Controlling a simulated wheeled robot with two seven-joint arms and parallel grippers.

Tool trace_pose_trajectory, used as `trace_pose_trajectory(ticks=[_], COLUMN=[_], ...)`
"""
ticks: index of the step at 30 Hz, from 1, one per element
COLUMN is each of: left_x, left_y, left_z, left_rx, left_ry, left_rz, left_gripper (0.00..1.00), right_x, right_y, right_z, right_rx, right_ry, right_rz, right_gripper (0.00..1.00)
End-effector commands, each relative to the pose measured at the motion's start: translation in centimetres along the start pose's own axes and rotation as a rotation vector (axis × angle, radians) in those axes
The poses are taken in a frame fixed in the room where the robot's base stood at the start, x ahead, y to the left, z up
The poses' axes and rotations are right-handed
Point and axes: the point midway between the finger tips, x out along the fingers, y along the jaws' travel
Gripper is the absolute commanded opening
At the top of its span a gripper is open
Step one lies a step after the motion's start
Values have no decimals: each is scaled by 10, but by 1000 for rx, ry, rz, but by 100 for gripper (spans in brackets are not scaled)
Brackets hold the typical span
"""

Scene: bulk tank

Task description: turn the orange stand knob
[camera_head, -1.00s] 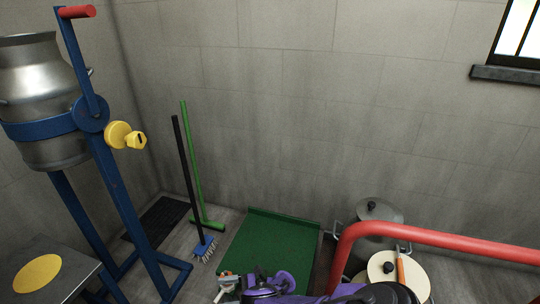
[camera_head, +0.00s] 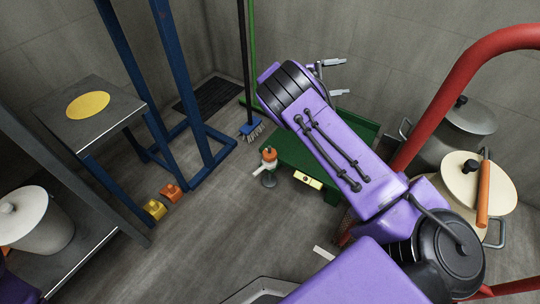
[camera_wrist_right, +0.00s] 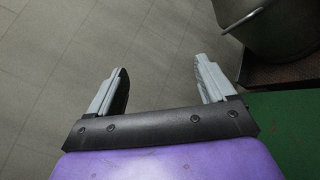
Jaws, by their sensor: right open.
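A separate orange block (camera_head: 172,191) lies low beside the blue stand (camera_head: 180,80), whose upper part is out of view. My right gripper (camera_head: 338,77) is open and empty, beyond and right of the orange-topped fitting, above the mat. In the right wrist view my gripper (camera_wrist_right: 162,66) shows its two fingers apart over bare floor. My left gripper is out of view.
A yellow block (camera_head: 154,209) lies by the orange one. A metal table (camera_head: 115,115) carries a yellow disc. A brush (camera_head: 250,130) leans at the back. A red rail (camera_head: 450,90) and pots (camera_head: 470,115) crowd the right.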

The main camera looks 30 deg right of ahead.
Motion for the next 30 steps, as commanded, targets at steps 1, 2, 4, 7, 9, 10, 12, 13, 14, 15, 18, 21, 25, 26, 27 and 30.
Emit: trace_pose_trajectory(ticks=[1, 2, 4, 7, 9, 10, 12, 13, 14, 15, 18, 21, 25, 26, 27, 30], left_x=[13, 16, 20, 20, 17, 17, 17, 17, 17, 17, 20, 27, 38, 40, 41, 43], left_y=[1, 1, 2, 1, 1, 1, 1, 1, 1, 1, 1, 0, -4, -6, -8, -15], left_z=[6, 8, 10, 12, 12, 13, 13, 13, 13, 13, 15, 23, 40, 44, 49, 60], left_rx=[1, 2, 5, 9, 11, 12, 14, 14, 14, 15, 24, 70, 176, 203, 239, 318], left_ry=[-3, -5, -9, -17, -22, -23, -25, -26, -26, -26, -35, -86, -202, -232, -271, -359], left_rz=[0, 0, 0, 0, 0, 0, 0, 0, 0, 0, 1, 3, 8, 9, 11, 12], left_gripper=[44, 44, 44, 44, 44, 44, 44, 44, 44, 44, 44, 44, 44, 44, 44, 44], right_x=[-11, -22, -63, -138, -185, -199, -219, -223, -226, -226, -226, -226, -228, -228, -229, -230], right_y=[-39, -61, -104, -147, -158, -159, -154, -151, -149, -148, -151, -164, -188, -193, -200, -214], right_z=[-17, -26, -47, -72, -86, -92, -101, -104, -106, -108, -112, -122, -141, -145, -151, -163], right_rx=[-62, -110, -211, -323, -359, -363, -369, -377, -391, -416, -462, -472, -471, -473, -472, -472], right_ry=[100, 178, 397, 761, 1004, 1093, 1250, 1298, 1334, 1364, 1396, 1397, 1394, 1394, 1395, 1394], right_rz=[-212, -342, -614, -906, -1014, -1032, -1020, -1001, -976, -940, -895, -889, -890, -889, -889, -890], right_gripper=[83, 83, 83, 83, 83, 83, 83, 83, 83, 83, 83, 83, 83, 83, 83, 83])
